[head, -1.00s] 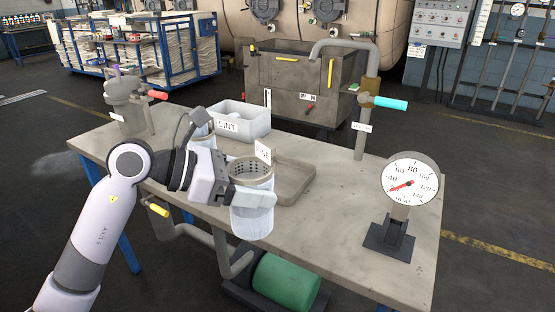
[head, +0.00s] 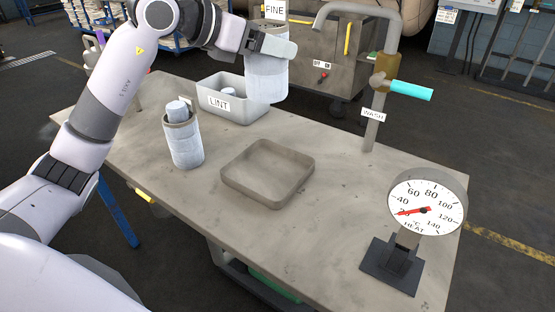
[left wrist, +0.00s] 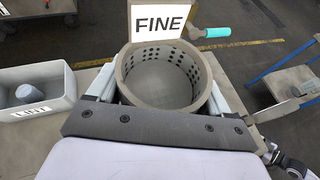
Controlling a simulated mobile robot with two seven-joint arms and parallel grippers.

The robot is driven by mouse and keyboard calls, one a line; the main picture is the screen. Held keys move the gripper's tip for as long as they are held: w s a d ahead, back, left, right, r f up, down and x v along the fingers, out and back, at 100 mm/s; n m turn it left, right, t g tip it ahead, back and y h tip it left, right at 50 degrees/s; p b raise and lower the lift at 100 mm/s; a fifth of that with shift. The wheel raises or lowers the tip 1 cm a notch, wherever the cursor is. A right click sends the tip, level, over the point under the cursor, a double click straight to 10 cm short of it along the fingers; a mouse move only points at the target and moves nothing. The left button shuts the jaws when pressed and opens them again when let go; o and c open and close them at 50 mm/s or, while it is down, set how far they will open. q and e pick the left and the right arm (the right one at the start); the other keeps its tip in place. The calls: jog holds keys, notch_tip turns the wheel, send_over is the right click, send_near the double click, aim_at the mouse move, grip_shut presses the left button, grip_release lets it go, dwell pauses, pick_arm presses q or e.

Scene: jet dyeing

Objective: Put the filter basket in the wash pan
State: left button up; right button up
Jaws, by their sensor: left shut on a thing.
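The filter basket (head: 266,78) is a pale mesh cylinder with a grey rim and a FINE tag. My left gripper (head: 272,48) is shut on it near the rim and holds it upright, raised above the table, in front of the dark tub. The left wrist view shows the open, perforated basket (left wrist: 165,85) between the fingers; it looks empty inside. The wash pan (head: 268,172) is a shallow, empty, square grey tray lying on the table, below the basket in the head view.
Another mesh cylinder (head: 184,144) with a grey top stands on the table left of the pan. The LINT bin (head: 236,106) is behind it. The WASH tap (head: 374,85) with a cyan handle and the heat gauge (head: 428,208) stand at the right. Front table is clear.

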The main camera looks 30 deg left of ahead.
aim_at(268, 74)
pick_arm(q)
jog(key=shift+w+f, duration=0.1)
jog(key=shift+f, duration=0.25)
jog(key=f, duration=0.5)
jog(key=shift+s+b, duration=0.2)
jog(key=shift+b, duration=0.15)
notch_tip(268, 74, down, 14)
jog(key=b, duration=0.1)
pick_arm(e)
jog(key=shift+s+a+f, duration=0.15)
jog(key=shift+s+f, duration=0.1)
jog(key=shift+f, duration=0.55)
